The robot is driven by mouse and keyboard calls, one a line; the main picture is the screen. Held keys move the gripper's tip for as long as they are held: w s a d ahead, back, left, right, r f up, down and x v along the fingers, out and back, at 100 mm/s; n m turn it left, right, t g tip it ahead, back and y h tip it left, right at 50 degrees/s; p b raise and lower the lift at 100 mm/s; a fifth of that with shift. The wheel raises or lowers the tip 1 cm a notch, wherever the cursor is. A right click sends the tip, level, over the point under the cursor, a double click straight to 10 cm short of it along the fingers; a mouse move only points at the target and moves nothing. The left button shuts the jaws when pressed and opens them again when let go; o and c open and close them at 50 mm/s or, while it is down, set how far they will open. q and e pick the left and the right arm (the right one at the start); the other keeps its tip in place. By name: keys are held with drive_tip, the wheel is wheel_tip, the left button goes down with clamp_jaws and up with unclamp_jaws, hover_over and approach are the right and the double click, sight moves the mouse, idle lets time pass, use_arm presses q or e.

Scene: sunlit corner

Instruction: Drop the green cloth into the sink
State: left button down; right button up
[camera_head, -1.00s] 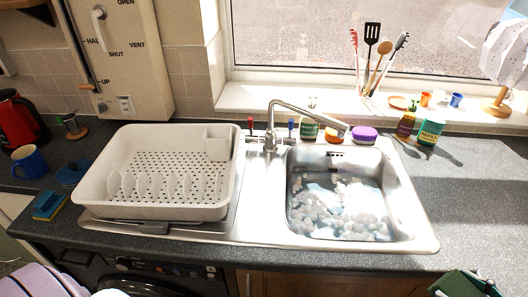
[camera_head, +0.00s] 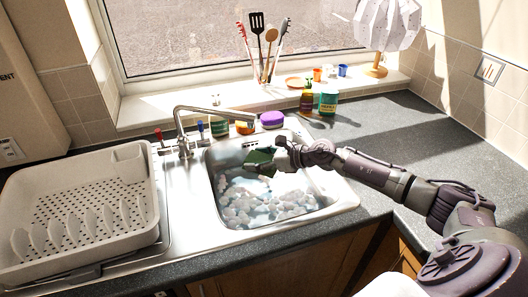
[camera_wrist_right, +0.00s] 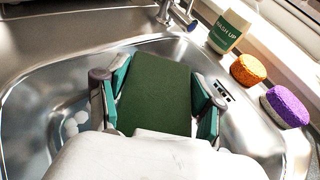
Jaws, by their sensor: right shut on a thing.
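The green cloth (camera_head: 259,160) is in my right gripper (camera_head: 272,162), above the back part of the sink (camera_head: 334,203). The basin holds water with white suds (camera_head: 262,203). The cloth hides part of the basin's far side. My left gripper is out of view.
The tap (camera_head: 182,132) stands left of the arm, its spout reaching over the basin. A dish rack (camera_head: 80,262) fills the left drainer. Bottles (camera_head: 327,101), an orange sponge (camera_wrist_right: 248,70) and a purple scrubber (camera_wrist_right: 285,106) line the back edge. The right worktop is mostly clear.

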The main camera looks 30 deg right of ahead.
drive_tip(key=w+d+f+m+b, duration=0.1)
drive_tip(key=d+f+b, duration=0.2)
drive_tip(key=f+b, duration=0.2)
drive_tip(key=shift+w+d+f+t+h, duration=0.2)
drive_tip(key=shift+d+f+t+h, duration=0.2)
drive_tip(key=shift+f, duration=0.25)
drive_tip(key=o, duration=1.2)
drive_tip(key=shift+v, duration=6.05)
